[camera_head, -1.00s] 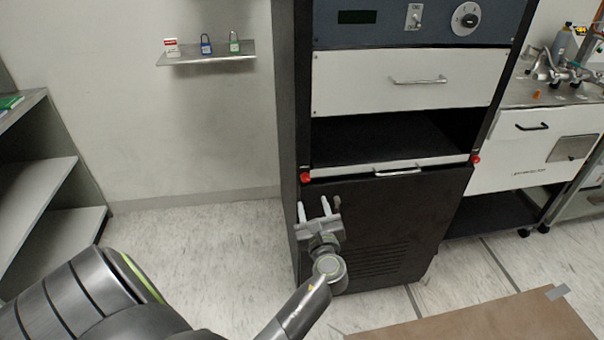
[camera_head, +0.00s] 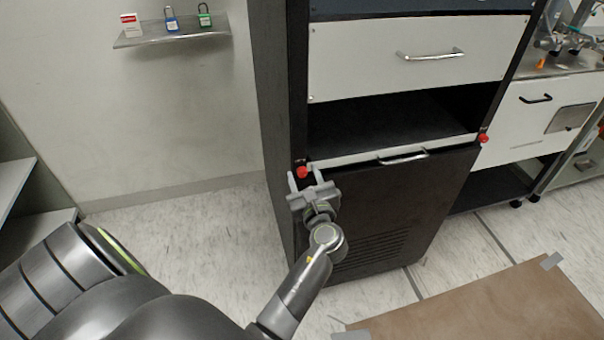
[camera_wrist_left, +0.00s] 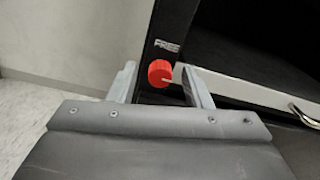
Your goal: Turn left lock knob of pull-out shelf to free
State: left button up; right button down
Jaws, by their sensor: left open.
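The left lock knob (camera_head: 302,172) is red and sits at the left end of the pull-out shelf (camera_head: 350,160), on the dark cabinet frame. In the left wrist view the knob (camera_wrist_left: 160,73) shows a pale pointer line toward the right, with a "FREE" label above it. My left gripper (camera_head: 304,175) is open, its two fingers pointing at the knob. In the left wrist view the fingers (camera_wrist_left: 160,82) stand on either side of the knob, the right one nearer; I cannot tell if either touches it. My right gripper is not in view.
A second red knob (camera_head: 484,138) is at the shelf's right end. The shelf has a metal handle (camera_head: 403,157). A white drawer (camera_head: 400,60) is above. A wall shelf (camera_head: 172,36) holds padlocks at the left. A brown board (camera_head: 480,305) lies at the lower right.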

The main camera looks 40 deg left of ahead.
pick_arm(q)
jog(key=shift+d, duration=0.1)
jog(key=shift+c, duration=0.4)
grip_shut()
